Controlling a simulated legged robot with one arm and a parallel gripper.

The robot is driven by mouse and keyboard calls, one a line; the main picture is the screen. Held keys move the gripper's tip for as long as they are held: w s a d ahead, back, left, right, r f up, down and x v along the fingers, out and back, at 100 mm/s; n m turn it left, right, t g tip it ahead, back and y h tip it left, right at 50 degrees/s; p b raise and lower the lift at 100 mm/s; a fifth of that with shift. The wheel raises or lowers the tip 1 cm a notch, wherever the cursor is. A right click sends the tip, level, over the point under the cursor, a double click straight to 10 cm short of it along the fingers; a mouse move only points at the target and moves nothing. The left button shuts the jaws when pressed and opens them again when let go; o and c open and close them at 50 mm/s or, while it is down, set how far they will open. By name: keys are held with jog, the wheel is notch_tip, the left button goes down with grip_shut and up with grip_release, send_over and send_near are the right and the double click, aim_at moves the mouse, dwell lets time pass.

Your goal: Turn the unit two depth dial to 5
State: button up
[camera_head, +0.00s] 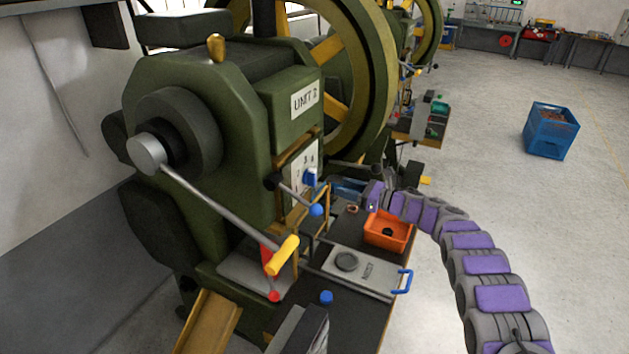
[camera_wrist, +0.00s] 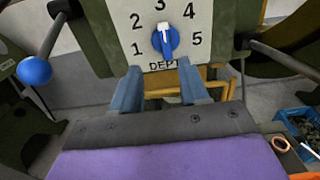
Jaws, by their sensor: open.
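The UNIT 2 machine (camera_head: 304,98) is a large green press with a white dial plate on its front. The blue depth dial (camera_wrist: 165,41) sits on that plate (camera_wrist: 206,22), with numbers 1 to 5 in an arc around it. The dial's grip stands about vertical, and its white mark appears to point up toward 3. The dial also shows in the head view (camera_head: 311,177). My gripper (camera_wrist: 159,67) is open and empty, just below and in front of the dial, with a finger to either side. The fingers partly cover the DEPTH label.
A lever with a blue ball (camera_wrist: 34,71) sticks out left of the plate. A long lever with a yellow grip (camera_head: 284,255) crosses the machine's front. An orange bin (camera_head: 388,232) and a grey plate with a blue handle (camera_head: 361,271) lie on the bench below my arm.

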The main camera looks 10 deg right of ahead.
aim_at(315, 178)
jog(key=b+x, duration=0.1)
jog(key=x, duration=1)
jog(key=shift+w+d, duration=0.1)
jog(key=shift+w, duration=0.05)
jog(key=shift+d, duration=1.05)
jog(key=shift+c, duration=0.6)
jog(key=shift+a, duration=0.8)
jog(key=c, duration=0.5)
grip_shut()
jog(key=shift+w+d, duration=0.1)
jog(key=shift+d, duration=0.15)
